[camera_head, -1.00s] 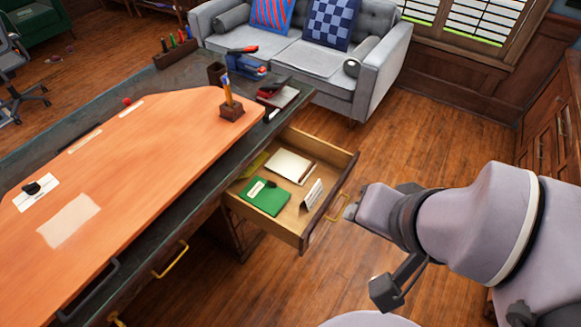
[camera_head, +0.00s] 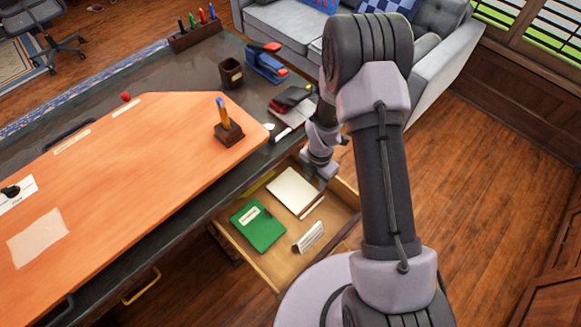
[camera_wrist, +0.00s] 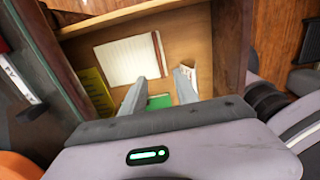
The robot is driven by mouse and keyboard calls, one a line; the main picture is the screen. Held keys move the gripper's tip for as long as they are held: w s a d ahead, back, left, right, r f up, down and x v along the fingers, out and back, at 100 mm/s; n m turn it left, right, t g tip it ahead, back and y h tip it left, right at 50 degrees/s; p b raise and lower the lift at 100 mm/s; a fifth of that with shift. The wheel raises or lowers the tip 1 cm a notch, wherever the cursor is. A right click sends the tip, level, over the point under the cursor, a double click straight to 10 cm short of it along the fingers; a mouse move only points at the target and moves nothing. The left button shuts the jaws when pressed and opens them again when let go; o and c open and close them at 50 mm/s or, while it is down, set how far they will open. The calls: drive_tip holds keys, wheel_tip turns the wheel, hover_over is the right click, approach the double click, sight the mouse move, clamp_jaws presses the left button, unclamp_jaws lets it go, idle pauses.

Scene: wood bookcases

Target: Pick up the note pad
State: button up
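The note pad, a white lined pad (camera_head: 294,190), lies flat in the open desk drawer (camera_head: 277,272), toward its back. It also shows in the wrist view (camera_wrist: 127,60), beyond my fingers and a little left. My gripper (camera_wrist: 160,75) is open and empty, its two fingers apart and pointing into the drawer. In the head view, my gripper is above the drawer, right of the pad, partly hidden by my arm. A green notebook (camera_head: 258,226) lies nearer the front; part of it shows between my fingers (camera_wrist: 160,101).
A small white card (camera_head: 309,237) stands at the drawer's right side. A yellow pad (camera_wrist: 96,92) lies against one drawer wall. Drawer walls surround these items closely.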

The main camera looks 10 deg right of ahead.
drive_tip(key=b, duration=0.4)
hover_over(311, 203)
drive_tip(key=s, duration=0.1)
wheel_tip(311, 203, down, 11)
drive_tip(key=shift+f, duration=0.1)
drive_tip(key=f+b, duration=0.1)
drive_tip(key=f, duration=0.1)
drive_tip(key=f+b, duration=0.1)
drive_tip(key=w+f+b, duration=0.1)
drive_tip(key=f, duration=0.1)
drive_tip(key=shift+a+f, duration=0.1)
drive_tip(key=shift+f, duration=0.25)
drive_tip(key=shift+r, duration=0.15)
clamp_jaws()
